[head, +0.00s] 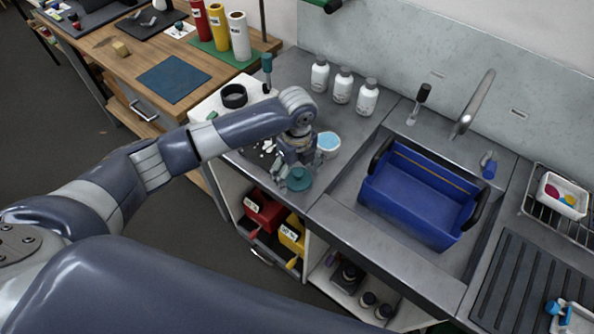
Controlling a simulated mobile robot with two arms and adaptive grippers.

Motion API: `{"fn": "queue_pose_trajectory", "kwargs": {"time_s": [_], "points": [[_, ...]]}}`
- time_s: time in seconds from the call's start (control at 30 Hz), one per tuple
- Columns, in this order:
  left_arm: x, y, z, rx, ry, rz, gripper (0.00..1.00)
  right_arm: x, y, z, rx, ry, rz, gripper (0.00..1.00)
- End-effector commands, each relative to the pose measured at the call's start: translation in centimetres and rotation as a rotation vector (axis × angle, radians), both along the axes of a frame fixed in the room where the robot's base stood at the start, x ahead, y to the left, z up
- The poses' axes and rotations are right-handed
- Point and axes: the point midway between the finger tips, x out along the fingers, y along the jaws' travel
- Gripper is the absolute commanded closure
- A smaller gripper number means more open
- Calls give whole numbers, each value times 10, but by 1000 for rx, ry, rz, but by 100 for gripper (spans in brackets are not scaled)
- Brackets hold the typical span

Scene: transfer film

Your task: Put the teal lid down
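The teal lid (299,180) is a round disc with a raised middle, near the front edge of the grey counter, left of the sink. My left gripper (296,172) points down onto it, with its fingers closed around the lid's raised middle. The lid seems to be just off the counter, but the exact gap is hard to tell. An open white tub (328,142) with light blue contents stands right beside the gripper. My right gripper is not in view.
Three white bottles (343,86) stand at the back of the counter. A blue crate (413,190) with dark handles sits in the sink, below the tap (474,105). A black ring-shaped dish (234,95) and small white pieces (267,146) lie left of the gripper.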

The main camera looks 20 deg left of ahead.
Motion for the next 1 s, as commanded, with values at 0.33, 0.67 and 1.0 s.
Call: {"fn": "queue_pose_trajectory", "kwargs": {"time_s": [0.33, 0.67, 1.0], "points": [[1, 0, 10, -1, -3, 1, 19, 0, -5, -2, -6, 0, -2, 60], [2, -1, 76, -2, -5, -1, 19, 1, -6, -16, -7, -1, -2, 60], [1, -1, 121, -1, -1, 0, 19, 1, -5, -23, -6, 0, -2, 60]]}}
